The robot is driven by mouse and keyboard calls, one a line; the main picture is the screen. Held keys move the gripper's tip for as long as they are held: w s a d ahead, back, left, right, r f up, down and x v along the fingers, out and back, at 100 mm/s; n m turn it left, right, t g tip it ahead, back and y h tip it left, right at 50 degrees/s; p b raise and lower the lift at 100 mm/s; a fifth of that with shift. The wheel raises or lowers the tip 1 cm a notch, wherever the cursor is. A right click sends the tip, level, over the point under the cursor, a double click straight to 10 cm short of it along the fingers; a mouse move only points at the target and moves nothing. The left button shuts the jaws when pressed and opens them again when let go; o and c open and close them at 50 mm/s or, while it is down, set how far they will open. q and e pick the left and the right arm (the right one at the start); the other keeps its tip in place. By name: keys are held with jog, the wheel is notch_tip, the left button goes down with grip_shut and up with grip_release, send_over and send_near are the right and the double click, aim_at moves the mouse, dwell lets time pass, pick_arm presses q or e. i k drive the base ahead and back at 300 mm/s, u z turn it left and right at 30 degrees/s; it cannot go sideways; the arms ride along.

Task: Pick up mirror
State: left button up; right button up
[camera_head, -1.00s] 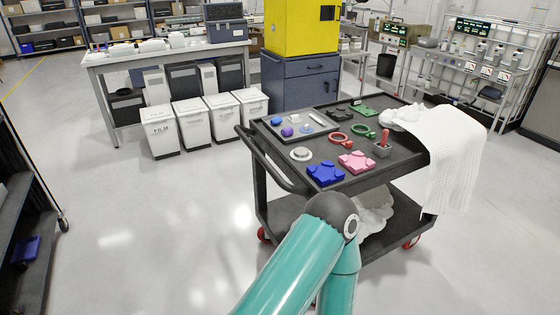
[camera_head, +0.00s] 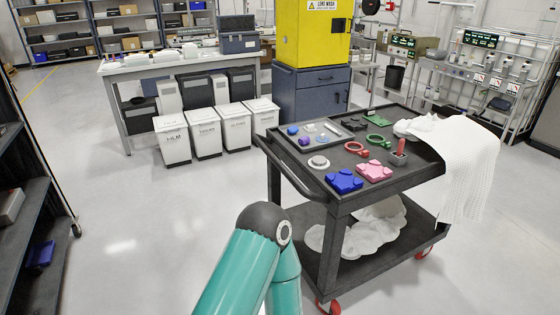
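A black cart (camera_head: 400,180) stands right of centre with small parts on its top. A round grey disc with a pale rim (camera_head: 318,162) lies near its left edge; I cannot tell whether this is the mirror. Near it are a blue block (camera_head: 344,181), a pink block (camera_head: 375,171), a red ring part (camera_head: 357,149), a green ring part (camera_head: 378,143) and a red-handled part (camera_head: 399,154). A tray (camera_head: 333,141) behind them holds small blue, purple and pale pieces. One teal arm of mine is low in the picture, in front of the cart. Neither gripper shows.
A white cloth (camera_head: 462,165) hangs over the cart's right end, and another (camera_head: 372,233) lies on its lower shelf. Several white bins (camera_head: 205,134) stand by a bench (camera_head: 165,66). A dark shelf (camera_head: 28,220) stands at the left. Floor between shelf and cart is clear.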

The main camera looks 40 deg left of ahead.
aim_at(317, 160)
jog(key=z, duration=1.3)
jog(key=i, duration=0.1)
jog(key=u, duration=3.05)
jog(key=i, duration=1.15)
jog(key=z, duration=0.2)
